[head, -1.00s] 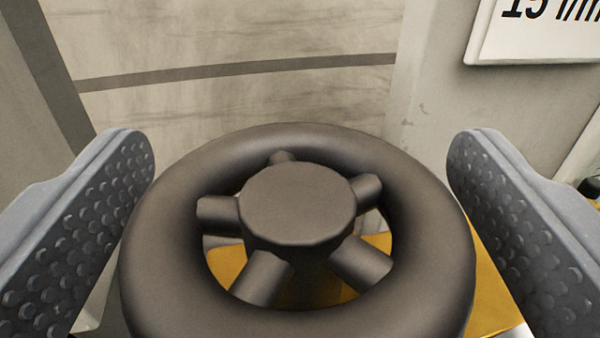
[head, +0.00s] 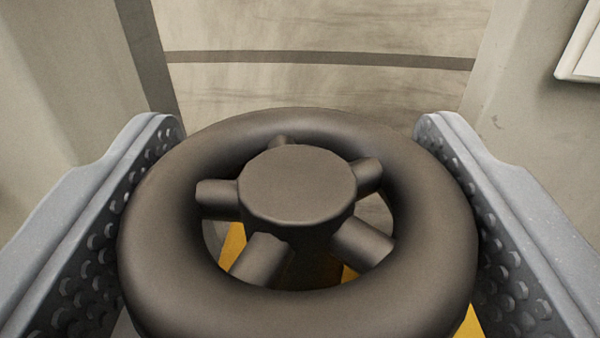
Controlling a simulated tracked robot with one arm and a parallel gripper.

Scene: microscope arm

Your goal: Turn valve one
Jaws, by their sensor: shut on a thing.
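The valve is a dark grey-brown handwheel (head: 300,308) with a thick round rim, a flat round hub and several spokes. It fills the lower middle of the head view. My gripper (head: 298,135) has its two grey, studded fingers on the left and right sides of the rim, shut on the wheel. The far part of the rim lies between the fingertips. The wheel's near edge is cut off by the bottom of the picture. The stem below the hub is mostly hidden.
A yellow surface (head: 468,325) shows beneath the wheel and through its spokes. A pale wall with a dark horizontal stripe (head: 320,59) stands behind. A white sign (head: 582,50) is partly in view at the upper right.

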